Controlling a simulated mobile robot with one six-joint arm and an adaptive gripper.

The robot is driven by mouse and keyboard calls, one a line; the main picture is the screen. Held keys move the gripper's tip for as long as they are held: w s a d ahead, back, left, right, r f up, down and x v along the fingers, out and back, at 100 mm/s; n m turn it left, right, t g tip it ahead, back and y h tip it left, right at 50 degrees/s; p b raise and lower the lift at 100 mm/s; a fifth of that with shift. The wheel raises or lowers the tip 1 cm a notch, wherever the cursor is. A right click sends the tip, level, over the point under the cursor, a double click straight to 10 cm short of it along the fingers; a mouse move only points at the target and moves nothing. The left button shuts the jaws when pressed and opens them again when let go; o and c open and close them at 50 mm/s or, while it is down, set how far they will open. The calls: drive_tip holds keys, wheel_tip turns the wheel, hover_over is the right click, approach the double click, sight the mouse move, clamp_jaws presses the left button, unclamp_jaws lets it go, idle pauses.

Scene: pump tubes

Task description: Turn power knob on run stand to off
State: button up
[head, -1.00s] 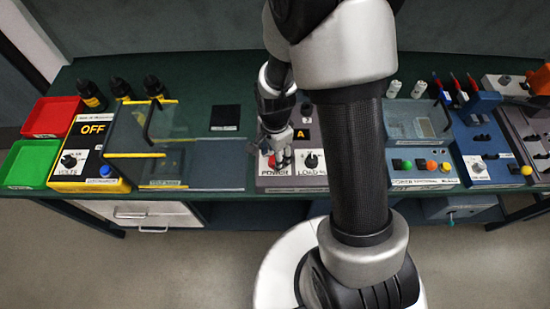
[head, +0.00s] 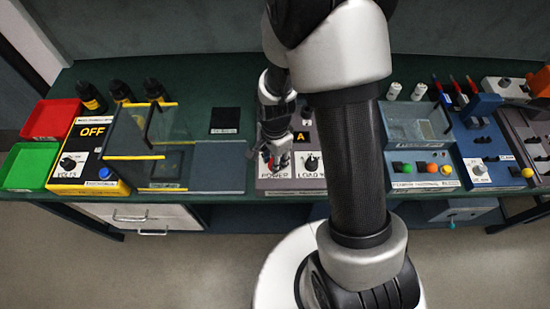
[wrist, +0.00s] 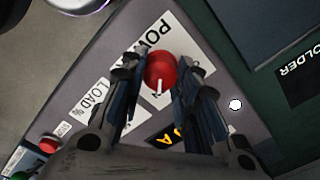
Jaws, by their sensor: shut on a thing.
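The run stand (head: 313,184) is a grey box at the middle of the bench, with labels POWER and LOAD and an orange letter display. Its red power knob (wrist: 160,70) has a white pointer line and sits by the POWER label (wrist: 185,35). In the wrist view the line points toward the bottom of the picture, to the display side. My gripper (wrist: 165,85) is around the red knob with a finger on each side, shut on it. In the head view my gripper (head: 275,158) hides most of the knob. The black load knob (head: 311,163) stands to its right.
Left of the stand are a clear-walled case with yellow edges (head: 150,157), a yellow OFF meter box (head: 92,130), and red (head: 50,118) and green (head: 30,165) trays. Right are a panel with coloured buttons (head: 425,172) and a blue fixture (head: 485,150).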

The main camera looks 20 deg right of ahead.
drive_tip(key=shift+c, duration=1)
drive_tip(key=shift+n, duration=0.4)
drive_tip(key=n, duration=0.3)
drive_tip(key=shift+n, duration=0.3)
drive_tip(key=n, duration=0.4)
drive_tip(key=shift+n+p, duration=0.3)
drive_tip(key=n, duration=0.4)
drive_tip(key=shift+n, duration=2.4)
drive_tip(key=o, duration=1.1)
